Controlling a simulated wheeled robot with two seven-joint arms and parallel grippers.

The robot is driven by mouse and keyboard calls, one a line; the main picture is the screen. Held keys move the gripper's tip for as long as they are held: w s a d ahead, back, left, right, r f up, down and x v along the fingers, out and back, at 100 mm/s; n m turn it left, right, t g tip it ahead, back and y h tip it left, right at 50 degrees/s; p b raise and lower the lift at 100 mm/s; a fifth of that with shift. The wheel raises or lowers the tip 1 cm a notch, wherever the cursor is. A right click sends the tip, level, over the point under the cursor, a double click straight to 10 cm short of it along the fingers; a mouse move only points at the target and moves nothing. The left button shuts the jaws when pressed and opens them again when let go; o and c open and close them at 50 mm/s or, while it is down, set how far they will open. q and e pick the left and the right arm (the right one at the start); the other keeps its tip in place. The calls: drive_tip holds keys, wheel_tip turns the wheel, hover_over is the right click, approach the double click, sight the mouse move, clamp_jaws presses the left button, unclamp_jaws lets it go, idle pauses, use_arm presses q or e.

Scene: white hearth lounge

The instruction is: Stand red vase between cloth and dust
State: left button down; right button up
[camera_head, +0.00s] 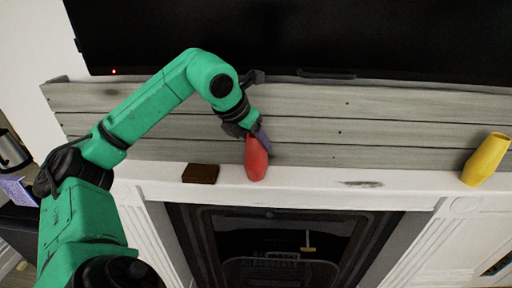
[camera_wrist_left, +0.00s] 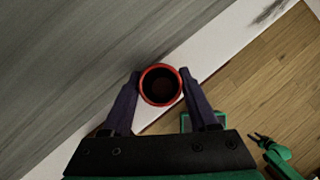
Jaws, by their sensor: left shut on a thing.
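The red vase (camera_head: 256,160) is upright at the white mantel shelf, between the dark brown folded cloth (camera_head: 200,174) on its left and the grey dust smear (camera_head: 362,183) further right. It is much closer to the cloth. My left gripper (camera_head: 260,138) is shut on the vase's upper part. In the left wrist view the vase's round open mouth (camera_wrist_left: 160,86) shows between the two fingers. I cannot tell whether its base touches the shelf. My right gripper shows small at the lower right of the left wrist view (camera_wrist_left: 261,139); its jaw state is unclear.
A yellow vase (camera_head: 486,158) stands at the right end of the mantel shelf (camera_head: 310,188). Grey wood planks and a dark television (camera_head: 300,40) are behind. The fireplace opening is below. The shelf between the red vase and the dust is clear.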

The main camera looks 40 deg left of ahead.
use_arm(q)
drive_tip(key=shift+w+r, duration=0.1)
drive_tip(key=shift+w, duration=0.05)
drive_tip(key=shift+f, duration=0.25)
drive_tip(key=shift+c, duration=2.2)
unclamp_jaws()
drive_tip(key=shift+r, duration=0.1)
drive_tip(key=p+v, duration=0.2)
drive_tip(key=v, duration=1)
drive_tip(key=shift+r, duration=0.15)
